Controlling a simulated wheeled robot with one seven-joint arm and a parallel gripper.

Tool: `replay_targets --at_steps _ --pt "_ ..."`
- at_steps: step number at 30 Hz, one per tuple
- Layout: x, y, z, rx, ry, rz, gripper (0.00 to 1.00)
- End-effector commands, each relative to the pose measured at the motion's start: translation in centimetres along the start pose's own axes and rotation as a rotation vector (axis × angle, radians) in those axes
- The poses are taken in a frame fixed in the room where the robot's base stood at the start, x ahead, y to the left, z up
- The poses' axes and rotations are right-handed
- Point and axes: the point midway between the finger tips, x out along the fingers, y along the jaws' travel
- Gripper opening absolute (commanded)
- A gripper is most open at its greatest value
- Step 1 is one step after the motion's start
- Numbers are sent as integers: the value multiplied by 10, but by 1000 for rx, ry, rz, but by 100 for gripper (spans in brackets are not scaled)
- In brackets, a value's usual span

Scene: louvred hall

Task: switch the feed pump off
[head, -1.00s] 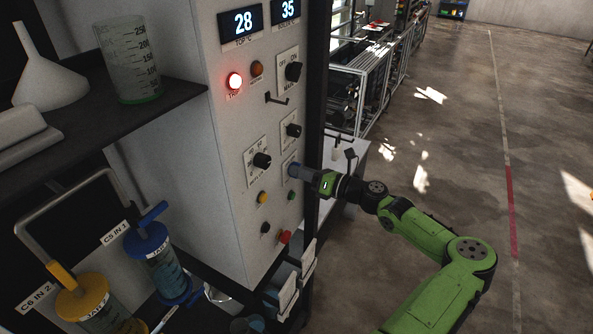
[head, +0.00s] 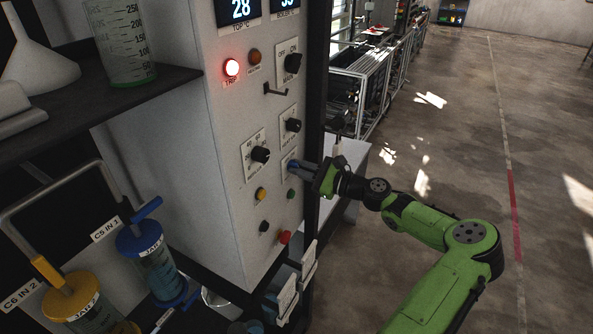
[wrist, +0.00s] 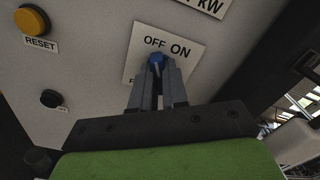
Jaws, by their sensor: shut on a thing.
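The white control panel (head: 225,150) carries a small switch plate with a blue knob (head: 291,166). In the wrist view the plate (wrist: 187,52) reads OFF on the left and ON on the right, and the blue knob (wrist: 156,60) sits below these words. My gripper (head: 296,166) is shut on the blue knob. Its two grey fingers (wrist: 157,72) stand on either side of the knob and hide much of it, so I cannot tell surely which word it points to. The label under the plate is mostly hidden.
Black knobs (head: 260,155) and several buttons, including a red one (head: 284,237), surround the switch. A TRIP lamp (head: 232,67) glows red. A shelf with a beaker (head: 118,45) and funnel (head: 36,58) is at left. Open floor (head: 430,130) lies at right.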

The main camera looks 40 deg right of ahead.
Motion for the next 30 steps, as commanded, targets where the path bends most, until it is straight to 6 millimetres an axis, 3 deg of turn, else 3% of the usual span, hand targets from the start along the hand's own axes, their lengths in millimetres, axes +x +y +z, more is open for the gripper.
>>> replay_targets --at_steps 1,2,7,16,30 --pt "0 0 0 4 3 0 0" --pt "0 0 0 5 3 0 18" --pt "0 0 0 6 3 0 44" --pt "-4 -1 0 8 4 -1 44" --pt "-66 -2 2 10 4 -1 44"
